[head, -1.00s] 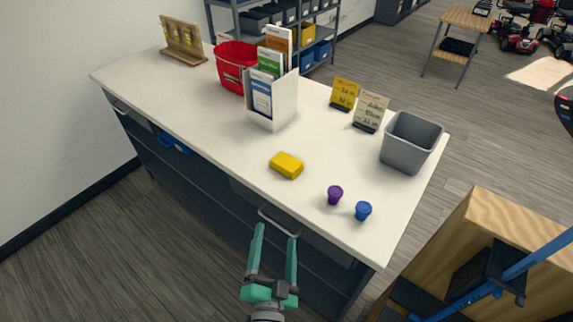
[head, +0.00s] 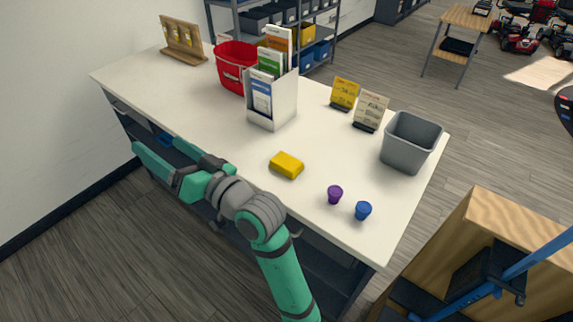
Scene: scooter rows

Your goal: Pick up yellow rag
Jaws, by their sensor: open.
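The yellow rag (head: 287,165) is a small folded block lying on the white counter (head: 225,138), near its front edge. My gripper (head: 150,160) is at the counter's front side, well to the left of the rag and apart from it. Its green fingers point left. It is open, and I see nothing between the fingers. My green and grey arm reaches up from the bottom of the view and covers part of the drawers below the counter.
A grey bin (head: 410,143), a brochure holder (head: 272,105), a red basket (head: 236,66) and small signs (head: 344,92) stand farther back. The counter around the rag is clear.

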